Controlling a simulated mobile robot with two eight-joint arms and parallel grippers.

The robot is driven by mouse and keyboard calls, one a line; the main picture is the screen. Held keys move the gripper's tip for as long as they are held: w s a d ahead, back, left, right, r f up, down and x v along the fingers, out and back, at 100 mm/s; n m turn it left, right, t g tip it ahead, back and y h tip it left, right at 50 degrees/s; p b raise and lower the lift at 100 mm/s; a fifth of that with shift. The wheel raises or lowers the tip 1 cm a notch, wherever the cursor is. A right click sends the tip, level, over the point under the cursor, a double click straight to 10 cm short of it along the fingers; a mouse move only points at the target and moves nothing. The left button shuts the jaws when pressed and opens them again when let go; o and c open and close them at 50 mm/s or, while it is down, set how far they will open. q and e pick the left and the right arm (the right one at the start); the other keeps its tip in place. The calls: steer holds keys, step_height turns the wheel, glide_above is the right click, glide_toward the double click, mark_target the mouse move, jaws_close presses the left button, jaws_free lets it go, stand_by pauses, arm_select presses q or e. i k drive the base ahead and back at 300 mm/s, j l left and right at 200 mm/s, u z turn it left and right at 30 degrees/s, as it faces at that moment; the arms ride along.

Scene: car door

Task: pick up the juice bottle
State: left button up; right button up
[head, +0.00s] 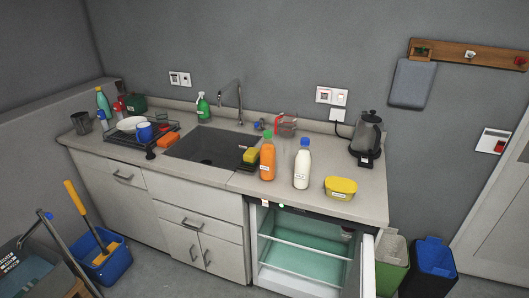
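A yellow sponge (250,155) is just left of the juice bottle at the sink's edge. Neither of my grippers shows in this view. Nothing is seen holding the juice bottle.
The counter (221,178) also holds a yellow tub (341,187), a kettle (366,140), a sink (208,145) and a dish rack (128,142). Below, a small fridge (305,255) stands open, its door (368,266) jutting forward. Bins and a mop bucket (104,265) stand on the floor.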

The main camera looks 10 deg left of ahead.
mark_target(267, 152)
steer(key=i+j, duration=0.35)
steer(key=i+j+z, duration=0.1)
steer(key=i+j, duration=0.2)
steer(key=j, duration=0.15)
